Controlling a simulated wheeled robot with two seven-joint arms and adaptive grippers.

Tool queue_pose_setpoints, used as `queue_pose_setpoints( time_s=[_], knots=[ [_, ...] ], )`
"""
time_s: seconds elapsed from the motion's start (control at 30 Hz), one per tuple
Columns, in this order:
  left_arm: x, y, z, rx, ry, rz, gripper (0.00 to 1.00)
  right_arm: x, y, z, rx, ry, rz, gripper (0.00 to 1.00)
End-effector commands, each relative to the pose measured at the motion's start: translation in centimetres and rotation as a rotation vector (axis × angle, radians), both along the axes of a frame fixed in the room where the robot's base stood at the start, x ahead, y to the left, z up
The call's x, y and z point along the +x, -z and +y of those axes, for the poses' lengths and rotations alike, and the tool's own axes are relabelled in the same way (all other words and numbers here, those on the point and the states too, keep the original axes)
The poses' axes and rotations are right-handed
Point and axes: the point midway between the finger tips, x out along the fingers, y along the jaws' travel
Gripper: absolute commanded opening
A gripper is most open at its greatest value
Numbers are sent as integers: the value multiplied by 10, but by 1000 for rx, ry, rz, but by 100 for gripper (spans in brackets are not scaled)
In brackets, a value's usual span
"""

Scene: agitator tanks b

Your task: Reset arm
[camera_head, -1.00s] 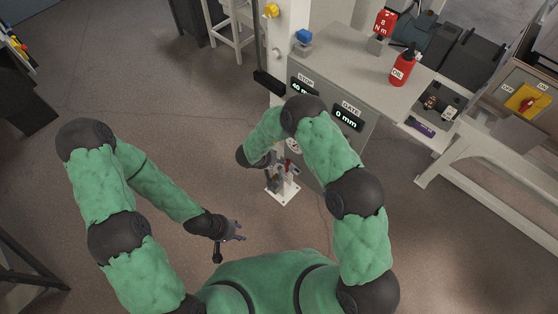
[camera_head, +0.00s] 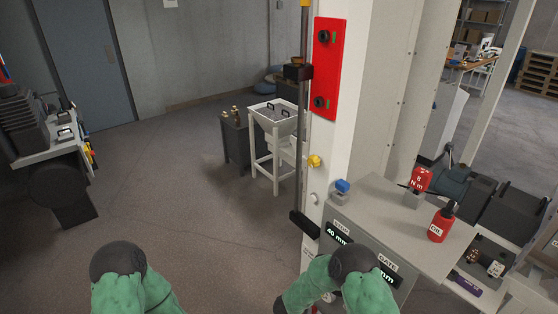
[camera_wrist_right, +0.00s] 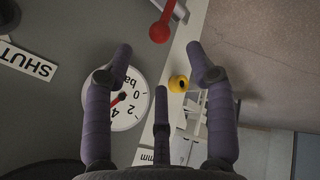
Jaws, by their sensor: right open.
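In the head view only the upper parts of my two green arms show at the bottom edge. Both grippers are out of that view, and my left gripper shows in no current view.
A grey cabinet top (camera_head: 395,222) bears a red oil bottle (camera_head: 441,224), a red marked block (camera_head: 421,180) and a blue block (camera_head: 342,186). A white column with a red panel (camera_head: 327,68) rises beside it. A white stand (camera_head: 275,135) is farther back.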

Motion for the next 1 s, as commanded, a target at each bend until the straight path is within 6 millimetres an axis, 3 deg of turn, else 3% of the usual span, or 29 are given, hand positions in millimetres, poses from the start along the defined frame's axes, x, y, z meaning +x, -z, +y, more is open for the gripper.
queue_pose_setpoints(
  time_s=[0.27,0.43,0.7,0.8,1.0],
  knots=[
    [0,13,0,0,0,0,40,-54,30,-16,306,133,-23,56],
    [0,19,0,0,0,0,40,-106,39,-14,502,245,43,56],
    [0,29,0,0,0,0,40,-206,35,-3,746,459,240,56],
    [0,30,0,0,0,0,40,-233,30,1,792,519,302,56],
    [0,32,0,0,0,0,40,-256,24,4,827,574,358,56]
  ],
)
